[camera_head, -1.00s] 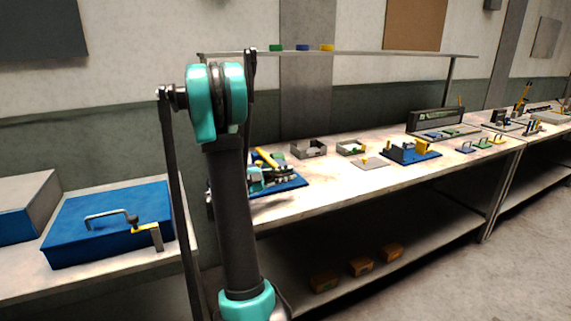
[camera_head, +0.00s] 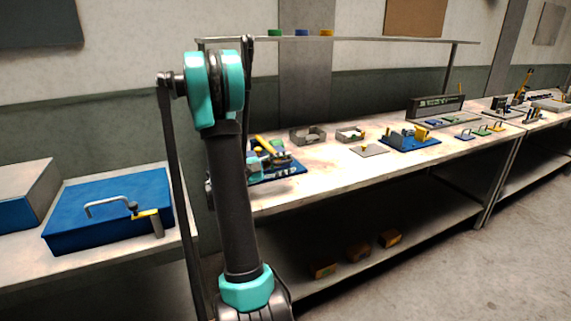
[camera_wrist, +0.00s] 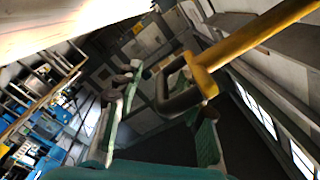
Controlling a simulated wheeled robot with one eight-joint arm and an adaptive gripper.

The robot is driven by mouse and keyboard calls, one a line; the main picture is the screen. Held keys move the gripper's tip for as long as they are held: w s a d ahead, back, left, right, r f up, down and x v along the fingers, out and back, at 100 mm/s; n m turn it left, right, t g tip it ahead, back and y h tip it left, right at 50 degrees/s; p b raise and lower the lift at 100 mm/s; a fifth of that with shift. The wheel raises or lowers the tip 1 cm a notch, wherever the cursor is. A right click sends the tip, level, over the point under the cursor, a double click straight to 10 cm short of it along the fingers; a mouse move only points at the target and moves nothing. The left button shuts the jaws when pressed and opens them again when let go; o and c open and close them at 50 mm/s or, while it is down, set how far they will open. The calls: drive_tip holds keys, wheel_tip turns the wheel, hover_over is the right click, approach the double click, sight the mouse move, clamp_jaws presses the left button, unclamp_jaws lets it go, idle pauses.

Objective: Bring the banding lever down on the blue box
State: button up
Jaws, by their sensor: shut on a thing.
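The large blue box (camera_head: 108,212) sits on the left bench, with a grey bent handle and a yellow and grey latch piece on its front. A yellow lever (camera_head: 265,144) stands tilted over a blue-based fixture (camera_head: 288,171) on the middle bench; I cannot tell which of these is the banding lever. My gripper (camera_head: 258,167) is at that fixture, partly hidden behind my arm. In the wrist view my gripper (camera_wrist: 160,88) is shut on the yellow lever (camera_wrist: 255,35), whose bar runs to the upper right. The exact contact is unclear.
Grey trays (camera_head: 308,135), a small plate (camera_head: 369,150) and another blue fixture (camera_head: 410,140) with yellow parts stand to the right on the bench. A raised shelf (camera_head: 380,41) runs behind. Several orange-brown blocks lie on the lower shelf.

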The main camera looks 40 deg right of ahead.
drive_tip(key=v, duration=1.2)
idle(0.3)
